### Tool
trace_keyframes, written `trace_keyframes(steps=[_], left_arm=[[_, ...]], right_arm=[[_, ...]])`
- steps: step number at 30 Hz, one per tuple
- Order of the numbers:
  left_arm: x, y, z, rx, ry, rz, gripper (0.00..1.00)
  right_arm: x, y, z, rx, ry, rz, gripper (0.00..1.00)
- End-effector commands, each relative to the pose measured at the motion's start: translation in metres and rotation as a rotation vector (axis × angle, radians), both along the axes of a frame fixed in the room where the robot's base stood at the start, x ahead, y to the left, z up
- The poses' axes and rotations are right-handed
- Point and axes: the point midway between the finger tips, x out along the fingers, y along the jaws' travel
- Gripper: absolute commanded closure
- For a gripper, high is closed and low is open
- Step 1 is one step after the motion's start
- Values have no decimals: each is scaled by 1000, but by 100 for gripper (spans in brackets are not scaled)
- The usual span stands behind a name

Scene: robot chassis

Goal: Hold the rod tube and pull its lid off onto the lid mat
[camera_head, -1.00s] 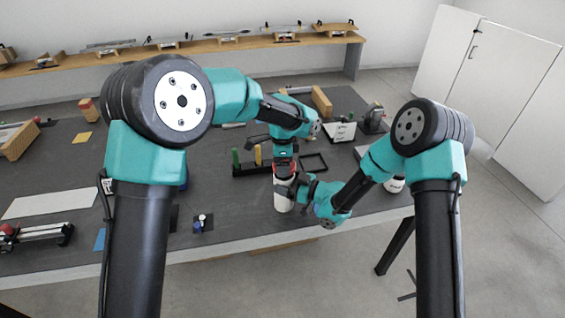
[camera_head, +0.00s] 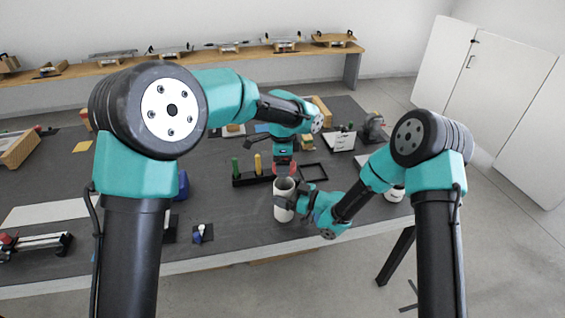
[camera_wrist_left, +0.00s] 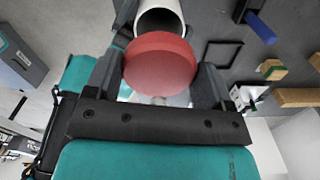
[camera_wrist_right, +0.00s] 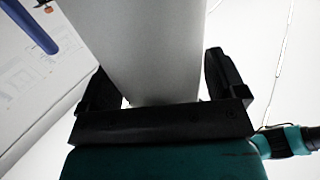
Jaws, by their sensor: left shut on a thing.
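The white tube (camera_head: 282,207) stands near the table's front edge, with its open top showing. My right gripper (camera_head: 291,200) is shut around its side; in the right wrist view the tube (camera_wrist_right: 150,50) fills the space between the fingers. My left gripper (camera_wrist_left: 160,80) is shut on the red round lid (camera_wrist_left: 160,66). The lid (camera_head: 284,169) is apart from the tube, above and behind its mouth in the head view. A dark square outline (camera_head: 313,172) lies on the table to the right of the lid; I cannot tell whether it is the lid mat.
A black rack (camera_head: 250,179) with a green and a yellow rod stands left of the lid. Wooden blocks, a white-faced stand (camera_head: 340,141) and other devices sit farther back.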

Motion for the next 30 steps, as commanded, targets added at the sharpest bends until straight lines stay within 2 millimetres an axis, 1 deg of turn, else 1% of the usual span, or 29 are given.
trace_keyframes(steps=[1,3,10,14,17,20,30], left_arm=[[0,0,0,0,0,0,53],[0,0,0,0,0,0,53],[0,0,0,0,0,0,53],[0,0,0,0,0,0,53],[0,0,0,0,0,0,53],[0,0,0,0,0,0,53],[0,0,0,0,0,0,53]], right_arm=[[0,0,0,0,0,0,6],[0,0,0,0,0,0,0],[0,0,0,0,0,0,0],[-2,-6,0,0,0,-2,0],[-5,-15,0,-1,0,-3,0],[-11,-28,0,-1,1,-4,0],[-36,-86,0,0,1,-4,0]])
